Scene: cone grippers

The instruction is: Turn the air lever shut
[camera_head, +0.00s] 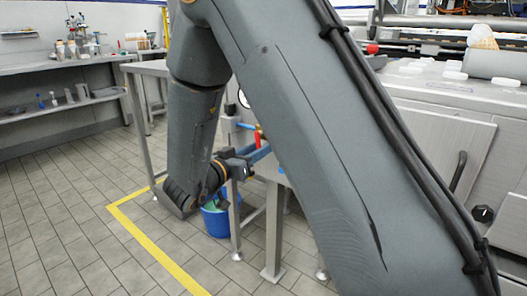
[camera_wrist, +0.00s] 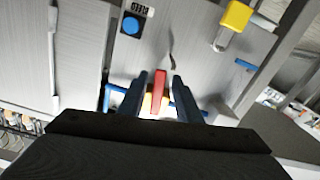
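The red air lever (camera_wrist: 158,92) stands between the two fingers of my gripper (camera_wrist: 160,77) in the wrist view. A gap shows on each side of it, so my gripper looks open around the lever and not closed on it. A yellow piece shows at the lever's base, and a blue pipe (camera_wrist: 191,103) runs behind. In the head view, a small red part (camera_head: 258,134), probably the lever, shows just above my gripper (camera_head: 262,154). My arm hides much of the panel there.
The panel carries a blue button (camera_wrist: 131,25) with a label reading BLEED and a yellow padlock-like piece (camera_wrist: 236,15). A blue bucket (camera_head: 215,222) stands on the floor below. A large grey machine (camera_head: 430,140) fills the right. Open tiled floor lies left.

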